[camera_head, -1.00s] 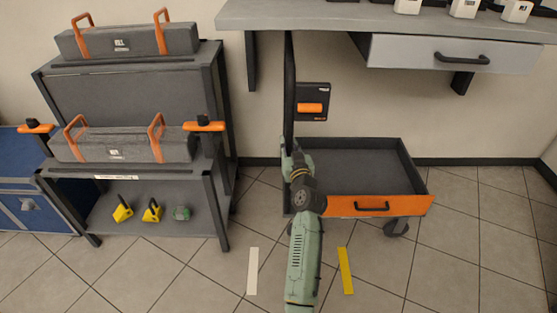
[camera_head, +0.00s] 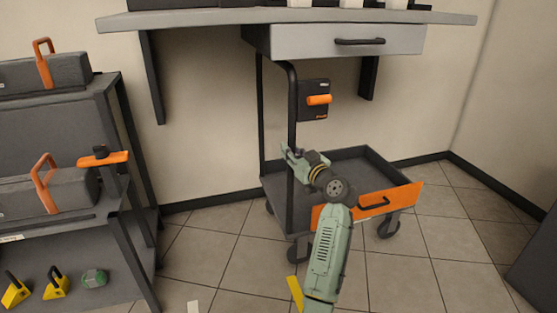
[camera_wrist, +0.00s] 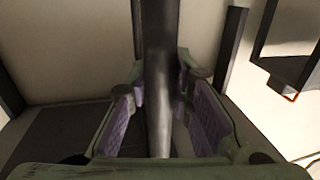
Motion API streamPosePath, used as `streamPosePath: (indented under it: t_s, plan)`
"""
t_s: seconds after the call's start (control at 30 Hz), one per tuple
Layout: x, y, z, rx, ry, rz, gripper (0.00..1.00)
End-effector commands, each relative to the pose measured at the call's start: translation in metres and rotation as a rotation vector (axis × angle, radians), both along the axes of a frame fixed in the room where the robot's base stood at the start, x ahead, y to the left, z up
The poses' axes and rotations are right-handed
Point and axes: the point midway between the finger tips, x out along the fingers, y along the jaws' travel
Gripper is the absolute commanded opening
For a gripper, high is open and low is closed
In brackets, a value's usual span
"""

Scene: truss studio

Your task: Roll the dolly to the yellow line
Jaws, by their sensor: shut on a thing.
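The dolly (camera_head: 350,162) is a dark grey tray on black casters with an orange front panel and a black push-bar. It stands under the counter, at the middle right in the head view. My gripper (camera_head: 290,155) is shut on the dolly's upright post, which also runs between the fingers in the wrist view (camera_wrist: 158,80). The yellow line (camera_head: 295,293) is a short strip on the floor at the bottom, in front of the dolly and left of my arm. Part of it may be hidden by my arm.
A shelf rack (camera_head: 110,100) with grey cases and orange clamps stands at the left. A counter with a drawer (camera_head: 345,40) overhangs the dolly. Tiled floor right of the dolly is clear.

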Motion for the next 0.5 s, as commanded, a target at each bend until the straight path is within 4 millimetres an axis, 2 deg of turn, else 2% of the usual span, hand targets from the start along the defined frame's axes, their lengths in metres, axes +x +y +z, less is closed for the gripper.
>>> streamPosePath:
  t_s: [0.43, 0.47, 0.5]
  plan:
    - [0.0015, -0.0015, -0.0002, -0.002, 0.001, 0.004, 0.0]
    - [0.0016, -0.0014, -0.0002, -0.002, 0.001, 0.004, 0.22]
    - [0.0016, -0.0013, -0.0002, -0.002, 0.001, 0.004, 0.25]
